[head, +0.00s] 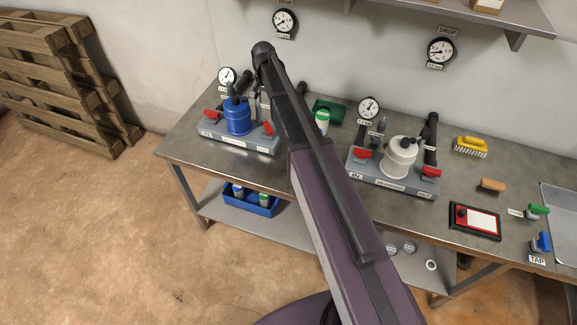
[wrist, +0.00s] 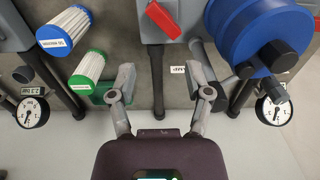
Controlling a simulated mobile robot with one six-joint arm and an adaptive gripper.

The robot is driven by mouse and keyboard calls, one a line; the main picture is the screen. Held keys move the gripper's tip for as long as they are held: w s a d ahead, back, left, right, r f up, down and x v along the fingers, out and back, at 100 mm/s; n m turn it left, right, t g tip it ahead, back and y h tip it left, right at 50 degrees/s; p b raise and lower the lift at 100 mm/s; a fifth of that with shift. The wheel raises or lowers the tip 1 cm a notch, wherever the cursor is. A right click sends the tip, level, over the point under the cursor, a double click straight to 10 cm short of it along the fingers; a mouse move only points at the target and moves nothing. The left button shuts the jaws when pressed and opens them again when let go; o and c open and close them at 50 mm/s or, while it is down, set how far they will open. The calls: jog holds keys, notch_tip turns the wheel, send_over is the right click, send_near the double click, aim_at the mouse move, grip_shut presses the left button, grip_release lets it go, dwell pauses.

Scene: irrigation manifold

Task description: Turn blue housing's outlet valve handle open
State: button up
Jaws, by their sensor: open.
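The blue housing (head: 238,118) stands upright on a grey base at the left end of the bench, and part of it shows at the upper right of the wrist view (wrist: 262,35). Its red outlet valve handle (head: 268,129) is on the right side of the base. In the wrist view this red handle (wrist: 163,19) lies slanted at the top, left of the blue housing. My gripper (wrist: 160,72) is open and empty, its fingers apart below the handle in the picture and not touching it. In the head view my arm partly hides the gripper.
Dark pipes (wrist: 157,85) and a gauge (wrist: 273,110) stand close around the gripper. A white housing (head: 399,157) with red handles stands further right on the bench. A blue bin (head: 264,211) is below.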

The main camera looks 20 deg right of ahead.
jog(key=s+f+n+b, duration=0.2)
jog(key=s+n, duration=0.1)
jog(key=s, duration=1.1)
jog(key=s+f+n+b, duration=0.3)
jog(key=s+n, duration=0.1)
jog(key=s, duration=1)
jog(key=shift+f, duration=0.2)
notch_tip(320, 180, up, 6)
jog(key=f+n+p, duration=0.1)
jog(key=p, duration=0.5)
send_over(268, 126)
jog(key=shift+r, duration=0.25)
jog(key=shift+f+b, duration=0.2)
jog(key=shift+b, duration=0.3)
notch_tip(268, 126, down, 13)
jog(key=b, duration=1.3)
jog(key=shift+f, duration=0.2)
jog(key=shift+c, duration=0.2)
grip_shut()
